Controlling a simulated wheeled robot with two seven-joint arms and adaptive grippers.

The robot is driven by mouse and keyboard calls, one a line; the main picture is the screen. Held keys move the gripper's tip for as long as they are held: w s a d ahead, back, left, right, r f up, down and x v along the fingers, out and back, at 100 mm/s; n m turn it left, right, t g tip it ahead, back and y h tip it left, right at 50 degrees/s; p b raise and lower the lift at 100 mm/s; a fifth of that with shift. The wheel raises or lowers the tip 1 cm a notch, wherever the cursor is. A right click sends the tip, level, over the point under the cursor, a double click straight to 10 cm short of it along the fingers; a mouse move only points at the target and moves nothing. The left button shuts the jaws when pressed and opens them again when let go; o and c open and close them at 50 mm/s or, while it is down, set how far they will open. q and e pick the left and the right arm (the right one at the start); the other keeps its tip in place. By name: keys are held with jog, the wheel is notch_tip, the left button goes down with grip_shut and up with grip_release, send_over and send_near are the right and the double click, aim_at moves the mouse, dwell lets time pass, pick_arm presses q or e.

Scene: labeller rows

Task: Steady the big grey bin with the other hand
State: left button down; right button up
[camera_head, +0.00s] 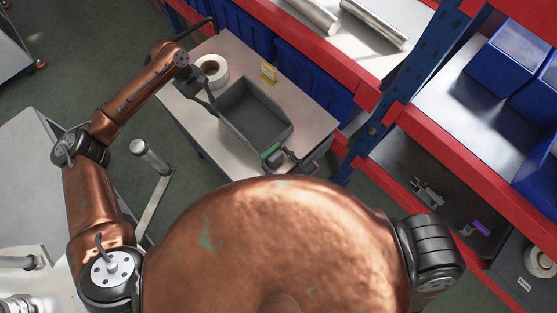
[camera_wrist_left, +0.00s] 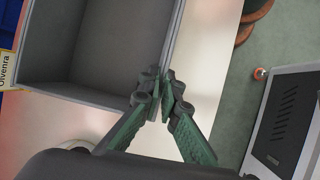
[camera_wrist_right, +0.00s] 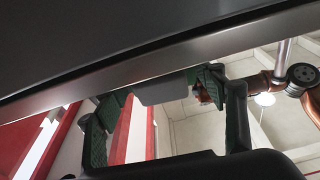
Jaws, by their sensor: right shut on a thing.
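The big grey bin (camera_head: 222,118) stands on a small pale table, open at the top, with its inside empty. My left gripper (camera_head: 209,108) is at its left wall. In the left wrist view my left gripper's fingertips (camera_wrist_left: 163,78) are close together at the bin's rim (camera_wrist_left: 85,92); whether the wall is pinched between them is unclear. My right gripper (camera_head: 277,158) is at the bin's near right end. In the right wrist view its fingers (camera_wrist_right: 168,112) stand apart around a light grey block (camera_wrist_right: 161,91) under the bin's edge (camera_wrist_right: 140,72).
A white roll (camera_head: 212,69) and a yellow sign (camera_head: 269,73) stand on the table (camera_head: 307,124) beside the bin. Blue bins (camera_head: 308,82) and red-edged shelving (camera_head: 412,118) border the table behind and right.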

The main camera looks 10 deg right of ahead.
aim_at(280, 149)
jog(key=shift+w+d, duration=0.1)
jog(key=shift+w+d+r, duration=0.15)
jog(key=shift+w+d, duration=0.35)
jog(key=shift+d, duration=0.2)
jog(key=shift+w+d+r, duration=0.1)
jog(key=shift+w+d, duration=0.35)
jog(key=shift+d, duration=0.25)
jog(key=shift+a, duration=0.15)
jog(key=shift+s+a+f, duration=0.1)
jog(key=shift+s+a, duration=0.4)
jog(key=shift+a, duration=0.25)
jog(key=shift+s+a+f, duration=0.1)
jog(key=shift+s+a, duration=0.35)
jog(key=shift+a, duration=0.3)
jog(key=r+v, duration=0.1)
jog(key=v, duration=0.6)
jog(key=shift+d+r, duration=0.15)
jog(key=shift+d, duration=0.15)
